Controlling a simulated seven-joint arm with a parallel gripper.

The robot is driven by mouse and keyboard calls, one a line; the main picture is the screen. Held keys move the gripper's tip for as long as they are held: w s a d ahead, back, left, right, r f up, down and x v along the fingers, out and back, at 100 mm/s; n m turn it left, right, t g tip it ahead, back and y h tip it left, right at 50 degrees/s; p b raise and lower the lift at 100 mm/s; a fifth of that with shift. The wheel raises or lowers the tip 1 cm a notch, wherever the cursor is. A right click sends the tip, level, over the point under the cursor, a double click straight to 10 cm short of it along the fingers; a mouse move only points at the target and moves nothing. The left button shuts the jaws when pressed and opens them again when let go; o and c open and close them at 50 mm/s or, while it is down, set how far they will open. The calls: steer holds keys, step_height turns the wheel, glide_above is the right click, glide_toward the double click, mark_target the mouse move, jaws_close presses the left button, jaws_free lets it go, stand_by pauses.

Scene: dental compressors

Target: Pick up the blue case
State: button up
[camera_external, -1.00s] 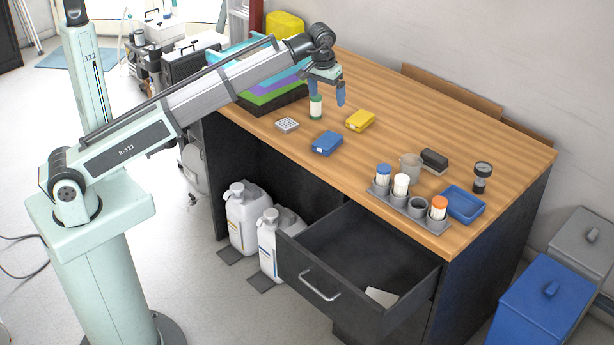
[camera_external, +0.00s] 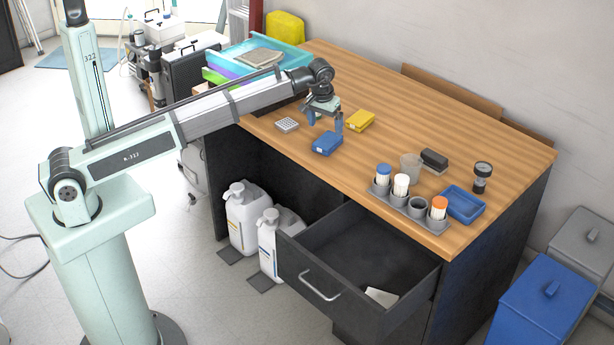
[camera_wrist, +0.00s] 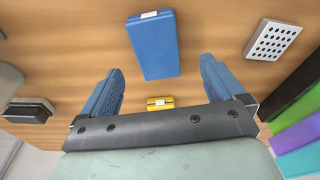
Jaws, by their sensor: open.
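The blue case (camera_external: 326,143) lies on the wooden table near its front edge, with a small white label on one end. It also shows in the wrist view (camera_wrist: 153,45), ahead of my fingertips and roughly between their lines. My gripper (camera_external: 325,121) is open and low over the table, just behind the case in the external view. Its two blue fingers (camera_wrist: 162,66) are apart with nothing held between them. The case appears outside the fingers, though exact height and clearance are hard to tell.
A yellow case (camera_external: 360,120) lies close behind and right of my gripper. A white perforated block (camera_external: 287,125) is to the left. Coloured trays (camera_external: 262,56) stand at the back left. A cup rack (camera_external: 408,206) and blue tray (camera_external: 465,204) stand right. A drawer (camera_external: 350,262) is open below.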

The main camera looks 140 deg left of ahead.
mark_target(328, 140)
steer(key=shift+a+f, duration=0.15)
steer(key=shift+f, duration=0.85)
steer(key=shift+a+f, duration=0.2)
steer(key=shift+f, duration=0.8)
steer(key=shift+a+f, duration=0.15)
steer(key=shift+f, duration=0.85)
steer(key=shift+w, duration=0.1)
steer(key=shift+c, duration=0.4)
steer(key=c, duration=1.1)
